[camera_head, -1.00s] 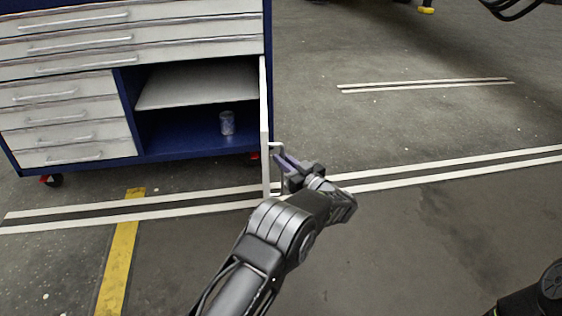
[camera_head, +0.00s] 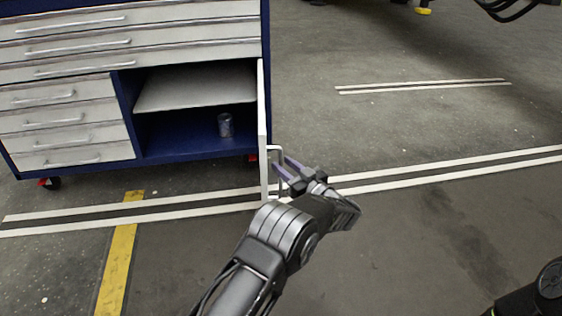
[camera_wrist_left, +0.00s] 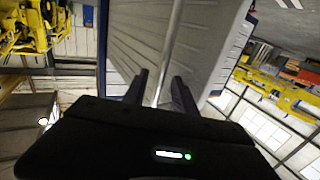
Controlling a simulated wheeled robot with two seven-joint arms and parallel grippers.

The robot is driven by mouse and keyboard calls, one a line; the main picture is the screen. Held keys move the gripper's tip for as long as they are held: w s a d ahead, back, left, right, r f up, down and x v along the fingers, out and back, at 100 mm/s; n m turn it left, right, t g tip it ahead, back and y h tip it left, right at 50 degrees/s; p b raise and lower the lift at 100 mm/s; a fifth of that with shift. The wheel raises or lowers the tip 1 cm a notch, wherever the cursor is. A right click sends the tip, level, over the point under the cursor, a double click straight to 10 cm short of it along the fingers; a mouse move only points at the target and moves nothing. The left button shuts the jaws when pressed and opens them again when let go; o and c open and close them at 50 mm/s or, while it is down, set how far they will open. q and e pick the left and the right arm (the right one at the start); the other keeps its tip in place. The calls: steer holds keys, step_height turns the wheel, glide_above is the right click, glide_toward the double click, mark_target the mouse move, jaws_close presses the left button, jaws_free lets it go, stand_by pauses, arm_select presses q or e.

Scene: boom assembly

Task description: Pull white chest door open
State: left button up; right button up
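The white chest door (camera_head: 263,125) stands swung open, seen nearly edge-on at the right side of the chest's open compartment. Its bar handle (camera_head: 275,149) is on the door's right face. My left gripper (camera_head: 281,168) is at the handle with its two fingers spread apart. In the left wrist view the handle bar (camera_wrist_left: 170,45) runs between the open fingers (camera_wrist_left: 157,88), with visible gaps on both sides. The door's face (camera_wrist_left: 203,40) fills the middle of that view. My right gripper is out of view.
The blue chest (camera_head: 190,146) has white drawers (camera_head: 70,130) on the left and along the top. A shelf (camera_head: 195,88) and a small can (camera_head: 225,125) are inside the open compartment. The floor right of the door is clear, with painted lines.

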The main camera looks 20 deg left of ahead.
arm_select(q)
steer(key=p+v, duration=0.1)
steer(key=v, duration=0.4)
steer(key=shift+s+d, duration=0.15)
steer(key=shift+d, duration=0.15)
